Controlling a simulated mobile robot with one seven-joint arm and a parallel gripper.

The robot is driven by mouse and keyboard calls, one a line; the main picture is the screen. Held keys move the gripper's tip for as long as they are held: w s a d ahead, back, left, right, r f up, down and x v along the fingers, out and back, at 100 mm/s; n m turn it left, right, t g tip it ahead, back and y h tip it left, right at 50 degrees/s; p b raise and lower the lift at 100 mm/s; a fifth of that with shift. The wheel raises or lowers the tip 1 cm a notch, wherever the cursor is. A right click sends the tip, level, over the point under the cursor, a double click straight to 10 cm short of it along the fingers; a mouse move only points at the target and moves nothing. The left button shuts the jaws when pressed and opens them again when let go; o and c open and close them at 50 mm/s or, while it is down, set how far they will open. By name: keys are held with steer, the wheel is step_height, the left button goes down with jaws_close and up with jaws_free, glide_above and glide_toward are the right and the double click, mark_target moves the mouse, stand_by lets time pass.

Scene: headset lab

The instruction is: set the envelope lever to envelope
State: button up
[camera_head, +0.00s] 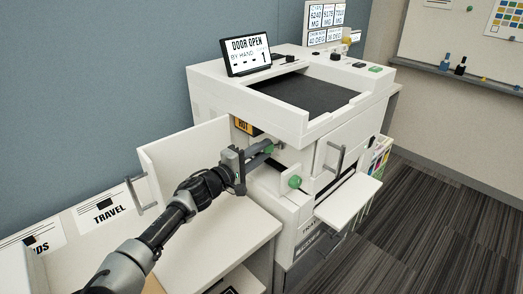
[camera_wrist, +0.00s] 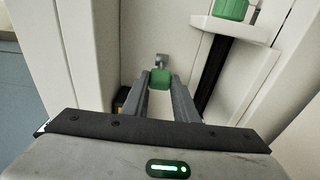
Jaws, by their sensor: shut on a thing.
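A green-knobbed lever (camera_wrist: 160,79) on a short metal stem sits inside the open side of the white printer (camera_head: 215,85). My gripper (camera_head: 263,149) reaches into this opening. In the wrist view its two fingers are closed on the green knob from either side. In the head view the knob (camera_head: 269,148) is partly covered by the fingers. A second green knob (camera_head: 294,182) sits lower and to the right, apart from my gripper; it also shows at the top of the wrist view (camera_wrist: 231,9). No lever setting marks are readable.
The open side door (camera_head: 190,152) stands left of my gripper, with a metal handle. An orange "HOT" label (camera_head: 243,127) is behind my gripper. The screen (camera_head: 246,55) reads "DOOR OPEN BY HAND". A white tray (camera_head: 348,200) juts out on the right.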

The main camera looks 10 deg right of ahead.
mark_target(274, 147)
steer(key=s+n+t+y, duration=0.1)
steer(key=n+t+y, duration=0.1)
steer(key=s+d+n+t+y, duration=0.1)
steer(key=y, duration=0.1)
steer(key=shift+s+d+n+t, duration=0.1)
steer(key=shift+d+n+t, duration=0.1)
steer(key=shift+n+t, duration=0.2)
steer(key=n+t+y, duration=0.1)
steer(key=y, duration=0.1)
steer(key=s+d+n+t+y, duration=0.1)
steer(key=y, duration=0.1)
steer(key=shift+d+r+n, duration=0.1)
steer(key=shift+d+n, duration=0.05)
steer(key=shift+n, duration=0.25)
steer(key=shift+s+d+n+y, duration=0.15)
steer(key=shift+n+y, duration=0.15)
steer(key=shift+y, duration=0.25)
steer(key=shift+s+d+n+y, duration=0.1)
steer(key=shift+n+y, duration=0.2)
steer(key=shift+y, duration=0.25)
steer(key=o, duration=1.1)
steer(key=shift+c, duration=0.2)
